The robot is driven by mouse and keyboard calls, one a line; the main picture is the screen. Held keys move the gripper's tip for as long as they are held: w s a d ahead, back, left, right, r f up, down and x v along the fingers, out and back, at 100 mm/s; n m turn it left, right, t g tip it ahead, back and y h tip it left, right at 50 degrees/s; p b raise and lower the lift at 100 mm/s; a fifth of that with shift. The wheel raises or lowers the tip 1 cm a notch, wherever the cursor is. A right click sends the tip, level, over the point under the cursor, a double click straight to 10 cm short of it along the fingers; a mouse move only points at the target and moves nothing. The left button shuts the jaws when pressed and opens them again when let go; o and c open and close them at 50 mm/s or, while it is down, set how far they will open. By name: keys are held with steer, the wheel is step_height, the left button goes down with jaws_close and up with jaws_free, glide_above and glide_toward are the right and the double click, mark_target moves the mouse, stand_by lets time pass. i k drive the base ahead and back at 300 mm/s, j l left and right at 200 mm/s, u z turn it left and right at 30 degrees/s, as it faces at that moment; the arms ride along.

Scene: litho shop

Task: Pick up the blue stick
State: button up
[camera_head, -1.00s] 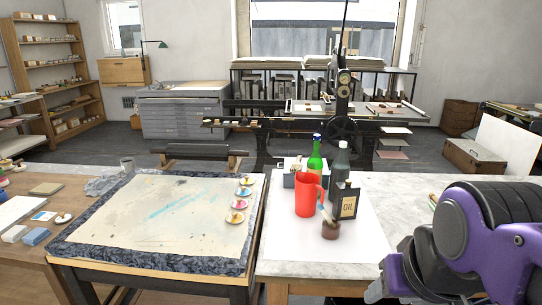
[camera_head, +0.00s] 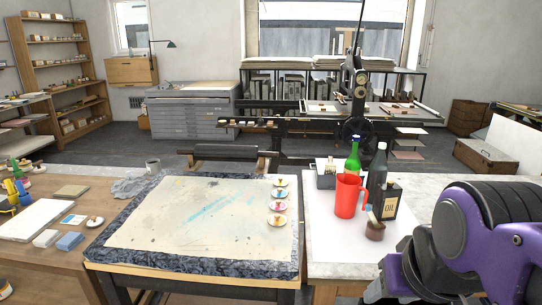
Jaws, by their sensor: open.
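I cannot make out a clear blue stick. A small upright blue thing (camera_head: 22,187) stands among yellow and green things at the far left of the wooden table (camera_head: 40,275); its shape is too small to tell. A blue block (camera_head: 70,241) lies on the same table beside a pale block. My purple and black arm fills the lower right, over the marble-topped table's right side, far from these things. My gripper's fingertips do not show.
A dark-edged stone slab (camera_head: 190,225) with several small dishes stands in the middle. On the right table stand a red jug (camera_head: 347,196), a green bottle (camera_head: 352,160), a dark bottle (camera_head: 378,180) and a brown pot (camera_head: 375,230).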

mark_target(22, 191)
steer(key=j, duration=6.75)
